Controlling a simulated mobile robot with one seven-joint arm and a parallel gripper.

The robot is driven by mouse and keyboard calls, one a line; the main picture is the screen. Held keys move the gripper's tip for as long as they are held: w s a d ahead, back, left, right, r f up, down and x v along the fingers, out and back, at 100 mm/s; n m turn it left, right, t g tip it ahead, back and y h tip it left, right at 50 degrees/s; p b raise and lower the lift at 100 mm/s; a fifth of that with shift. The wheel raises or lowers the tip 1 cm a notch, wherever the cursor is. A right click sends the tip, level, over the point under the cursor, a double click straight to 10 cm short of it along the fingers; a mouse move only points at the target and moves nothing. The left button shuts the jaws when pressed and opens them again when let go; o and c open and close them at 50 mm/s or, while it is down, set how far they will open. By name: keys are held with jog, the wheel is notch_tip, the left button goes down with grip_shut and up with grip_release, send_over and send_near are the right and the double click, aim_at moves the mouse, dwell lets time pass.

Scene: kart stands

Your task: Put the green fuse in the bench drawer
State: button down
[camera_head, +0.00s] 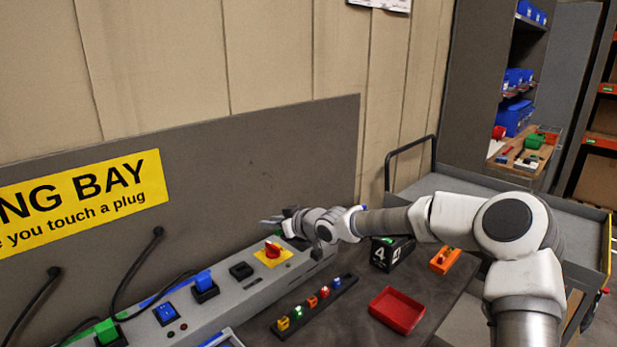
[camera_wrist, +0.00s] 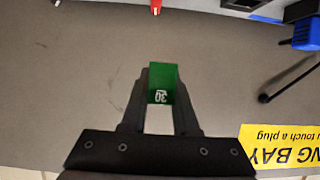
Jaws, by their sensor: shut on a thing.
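The green fuse (camera_wrist: 163,84), marked 30, is between the fingertips of my gripper (camera_wrist: 162,90) in the wrist view. My gripper is shut on it and holds it up in front of the grey back panel. In the head view my gripper (camera_head: 272,221) is above the far end of the grey charging console, near the red rotary switch. I cannot pick out the bench drawer for certain in either view.
A black rack (camera_head: 290,333) with several coloured fuses, a red tray (camera_head: 397,310), a black box marked 4 (camera_head: 391,254) and an orange block (camera_head: 445,259) are on the dark bench top. The console (camera_head: 243,293) carries plugs and cables. A grey cart (camera_head: 450,183) stands behind right.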

jog(key=shift+m+t+h, duration=0.3)
jog(key=shift+m+t, duration=0.1)
jog(key=s+d+f, duration=0.1)
jog(key=s+f, duration=0.1)
jog(key=s, duration=0.1)
jog(key=s+d+f, duration=0.1)
jog(key=shift+s+d+f, duration=0.25)
jog(key=shift+d+f, duration=0.05)
jog(key=s+d+f+m+t+h, duration=0.1)
jog(key=s+d+f+m+h, duration=0.1)
jog(key=d, duration=0.7)
jog(key=s+d+f+m+t+h, duration=0.1)
jog(key=s+d+m+h, duration=0.3)
jog(key=d, duration=0.5)
jog(key=s+d+f+m+t+h+p, duration=0.1)
jog(key=s+d+f+m+t+h, duration=0.1)
jog(key=d, duration=0.7)
jog(key=shift+s+d+f+m+h, duration=0.1)
jog(key=shift+s+f+m+h, duration=0.6)
jog(key=shift+s+f, duration=0.5)
jog(key=shift+d+r, duration=0.1)
